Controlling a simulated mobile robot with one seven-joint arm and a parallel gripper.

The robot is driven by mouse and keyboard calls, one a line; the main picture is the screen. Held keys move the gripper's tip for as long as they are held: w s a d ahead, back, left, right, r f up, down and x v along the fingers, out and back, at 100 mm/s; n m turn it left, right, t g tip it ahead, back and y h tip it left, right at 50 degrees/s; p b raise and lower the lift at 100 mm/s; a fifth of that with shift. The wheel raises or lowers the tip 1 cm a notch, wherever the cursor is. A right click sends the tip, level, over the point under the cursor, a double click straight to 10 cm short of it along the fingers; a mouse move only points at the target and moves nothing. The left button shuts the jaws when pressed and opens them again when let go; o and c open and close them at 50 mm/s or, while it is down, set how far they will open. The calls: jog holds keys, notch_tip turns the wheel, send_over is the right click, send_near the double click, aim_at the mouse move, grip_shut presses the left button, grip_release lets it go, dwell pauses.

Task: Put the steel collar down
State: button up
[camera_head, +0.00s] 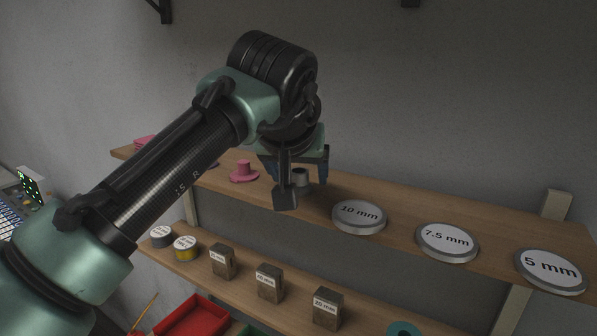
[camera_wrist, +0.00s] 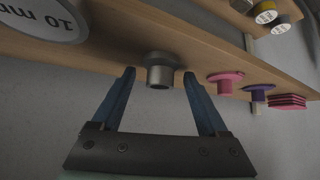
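The steel collar (camera_wrist: 160,72) is a grey flanged ring. It rests flange-down on the upper wooden shelf, its tube facing the wrist camera. In the head view the collar (camera_head: 301,177) shows partly behind my gripper's dark parts. My gripper (camera_wrist: 159,74) is open, with its two blue fingers on either side of the collar and a visible gap to each. In the head view my gripper (camera_head: 297,177) is over the upper shelf, pointing down. Whether the fingertips reach past the collar's rim is hard to tell.
The upper shelf (camera_head: 400,205) also carries a pink flanged collar (camera_head: 244,172), a purple one (camera_wrist: 258,91), stacked pink plates (camera_wrist: 287,101) and discs marked 10 mm (camera_head: 358,217), 7.5 mm (camera_head: 447,243) and 5 mm (camera_head: 550,271). Labelled blocks (camera_head: 270,283) stand on the lower shelf.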

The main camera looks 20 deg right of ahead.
jog(key=shift+r, duration=0.15)
jog(key=b+v, duration=0.4)
jog(key=v, duration=0.7)
jog(key=s+d+r+m+t+h, duration=0.2)
jog(key=d+r+t+h, duration=0.2)
jog(key=r+t+h, duration=0.35)
jog(key=s+a+n+t+y, duration=0.4)
jog(key=s+a+t+y, duration=0.1)
jog(key=a, duration=0.4)
jog(key=s+a+r+n+t+y, duration=0.1)
jog(key=s+a+n+t+y, duration=0.3)
jog(key=a, duration=0.5)
jog(key=s+t+y, duration=0.2)
jog(key=t+y, duration=0.1)
jog(key=shift+s+a, duration=0.25)
jog(key=shift+a, duration=0.15)
jog(key=shift+r, duration=0.1)
jog(key=shift+f+b, duration=0.6)
jog(key=shift+b, duration=0.25)
